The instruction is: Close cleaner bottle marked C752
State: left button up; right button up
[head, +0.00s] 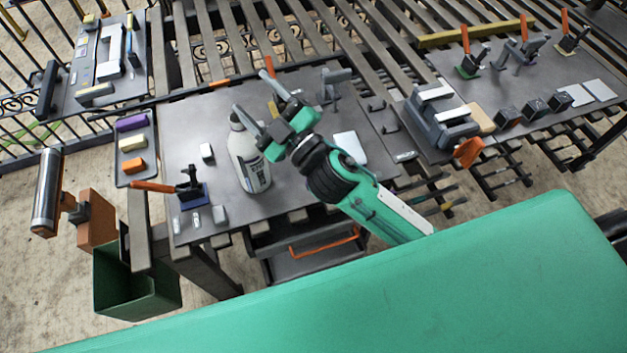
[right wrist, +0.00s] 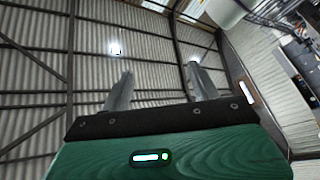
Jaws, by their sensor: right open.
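A white cleaner bottle (head: 246,160) stands on the grey table at the left of centre in the head view. Its dark label print is too small to read, so I cannot confirm C752. My right gripper (head: 252,88) is open, with one finger crossing in front of the bottle's top and the other farther back. The finger partly hides the bottle's neck, so I cannot tell whether a cap is on it. In the right wrist view the open fingers (right wrist: 160,88) have nothing between them. A small white piece (head: 207,152) lies left of the bottle. My left gripper is out of view.
A dark clamp with an orange handle (head: 190,186) stands left of the bottle. A tray of coloured blocks (head: 133,143) is at the table's left edge. A white card (head: 349,146) lies behind my right arm. A green bin (head: 135,275) hangs at the front left.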

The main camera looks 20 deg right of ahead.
jog(key=s+a+r+n+g+y, duration=0.4)
jog(key=s+a+n+g+y, duration=0.3)
jog(key=a+n+g+y, duration=0.75)
jog(key=s+d+f+n+g+h, duration=0.35)
jog(key=f+n+g+h, duration=0.4)
jog(key=n+h, duration=0.35)
jog(key=w+d+f+n+t+h, duration=0.1)
jog(key=w+d+f+n+h, duration=0.2)
jog(key=d+f+h, duration=0.6)
jog(key=w+d+f+m+t+h, duration=0.1)
jog(key=w+d+h, duration=0.4)
jog(key=d, duration=0.7)
jog(key=shift+w+f+t, duration=0.45)
jog(key=shift+w+t, duration=0.05)
jog(key=shift+t, duration=0.1)
jog(key=shift+f+m, duration=0.1)
jog(key=shift+m, duration=0.15)
